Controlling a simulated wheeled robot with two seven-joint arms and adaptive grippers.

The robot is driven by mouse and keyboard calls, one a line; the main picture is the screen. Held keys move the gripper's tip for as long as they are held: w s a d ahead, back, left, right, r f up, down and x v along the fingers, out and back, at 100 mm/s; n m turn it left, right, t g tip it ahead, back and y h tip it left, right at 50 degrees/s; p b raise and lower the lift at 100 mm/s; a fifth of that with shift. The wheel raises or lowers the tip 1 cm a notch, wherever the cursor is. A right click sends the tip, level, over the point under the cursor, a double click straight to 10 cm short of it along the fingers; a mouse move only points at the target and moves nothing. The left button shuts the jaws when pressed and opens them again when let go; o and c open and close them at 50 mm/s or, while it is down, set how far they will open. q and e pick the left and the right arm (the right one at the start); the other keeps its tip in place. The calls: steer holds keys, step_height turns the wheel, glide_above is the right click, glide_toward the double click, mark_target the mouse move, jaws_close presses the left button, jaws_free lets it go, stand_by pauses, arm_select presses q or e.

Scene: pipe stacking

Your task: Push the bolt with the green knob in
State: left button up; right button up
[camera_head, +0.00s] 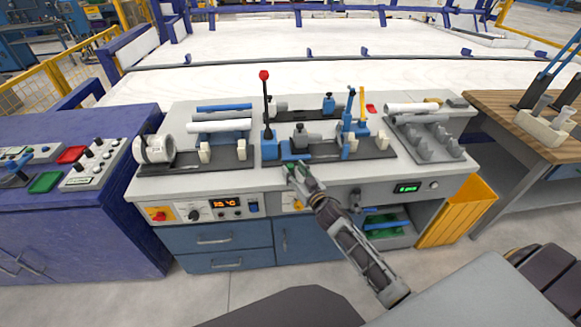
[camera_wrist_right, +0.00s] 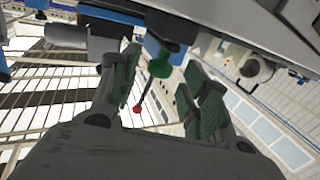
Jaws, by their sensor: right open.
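The bolt's green knob (camera_wrist_right: 160,67) shows in the right wrist view, on a dark stem coming out of a blue block (camera_wrist_right: 165,45). My right gripper (camera_wrist_right: 160,95) is open, with its green-padded fingers on either side of the knob and apart from it. In the head view my right gripper (camera_head: 301,172) is at the front edge of the bench, just in front of the blue clamp fixture (camera_head: 296,150). The knob cannot be told apart from the green finger pads there. My left gripper is not in view.
A red-balled lever (camera_head: 265,76) stands upright left of the fixture, and a yellow lever (camera_head: 362,105) stands to its right. Pipes lie on a rack (camera_head: 425,145) at the right and on a holder at the left (camera_head: 219,126). The bench (camera_head: 200,182) has a control panel in front.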

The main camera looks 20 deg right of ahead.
mark_target(292, 168)
steer(key=shift+w+a, duration=0.2)
steer(key=shift+w, duration=1.4)
steer(key=shift+c, duration=0.6)
steer(key=c, duration=0.5)
jaws_close()
